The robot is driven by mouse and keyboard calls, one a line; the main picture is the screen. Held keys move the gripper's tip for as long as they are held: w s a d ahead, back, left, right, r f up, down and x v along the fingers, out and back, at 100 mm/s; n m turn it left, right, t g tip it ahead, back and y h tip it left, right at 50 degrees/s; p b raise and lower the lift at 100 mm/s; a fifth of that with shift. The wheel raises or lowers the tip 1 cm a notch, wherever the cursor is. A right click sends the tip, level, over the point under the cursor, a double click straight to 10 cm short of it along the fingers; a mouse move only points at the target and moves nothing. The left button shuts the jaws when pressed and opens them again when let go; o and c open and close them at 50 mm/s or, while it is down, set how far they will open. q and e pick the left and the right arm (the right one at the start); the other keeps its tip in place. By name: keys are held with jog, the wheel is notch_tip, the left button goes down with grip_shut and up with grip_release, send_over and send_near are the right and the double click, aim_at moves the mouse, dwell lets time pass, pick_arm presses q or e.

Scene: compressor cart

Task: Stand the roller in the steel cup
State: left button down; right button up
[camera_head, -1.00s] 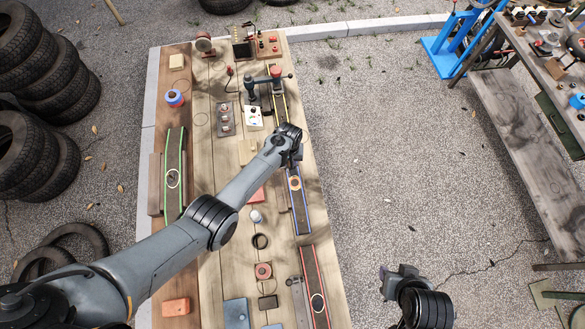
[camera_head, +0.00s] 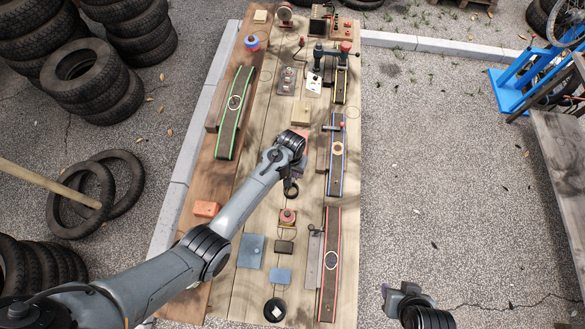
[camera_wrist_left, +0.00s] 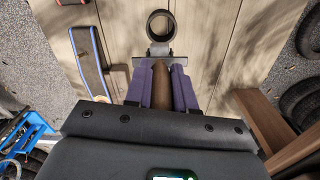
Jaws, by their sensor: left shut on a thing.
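My left gripper (camera_wrist_left: 159,82) has purple fingers and is shut on a brown rod-like piece (camera_wrist_left: 161,88), which looks like the roller. The steel cup seems to be the dark, round, open ring (camera_wrist_left: 160,25) just beyond the fingertips in the left wrist view. It also shows in the head view (camera_head: 291,189), just below the end of my left arm. The held piece is apart from the ring in the picture; its height above it cannot be told.
The long wooden table (camera_head: 225,190) carries green-edged (camera_head: 235,112), blue-edged (camera_head: 337,155) and red-edged (camera_head: 331,265) strips. A red block with a round top (camera_head: 288,217), a blue-grey plate (camera_head: 251,251) and a black ring (camera_head: 275,309) lie nearer.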

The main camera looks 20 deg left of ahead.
pick_arm(q)
jog(key=shift+s+f, duration=0.45)
jog(key=shift+f, duration=0.2)
jog(key=shift+w+a+f+b, duration=0.1)
jog(key=shift+w+f+b, duration=0.1)
jog(key=shift+f+b, duration=0.25)
notch_tip(320, 180, down, 3)
jog(key=b, duration=0.3)
jog(key=shift+s, duration=0.1)
notch_tip(320, 180, down, 2)
jog(key=b, duration=0.2)
jog(key=shift+b, duration=0.3)
jog(key=shift+f+b, duration=0.8)
jog(key=shift+f, duration=0.85)
pick_arm(e)
notch_tip(320, 180, down, 8)
jog(key=shift+w, duration=0.35)
pick_arm(q)
jog(key=shift+f, duration=0.2)
jog(key=shift+f, duration=0.25)
pick_arm(e)
jog(key=shift+a, duration=0.1)
pick_arm(q)
jog(key=shift+f, duration=0.1)
pick_arm(e)
jog(key=shift+r, duration=0.15)
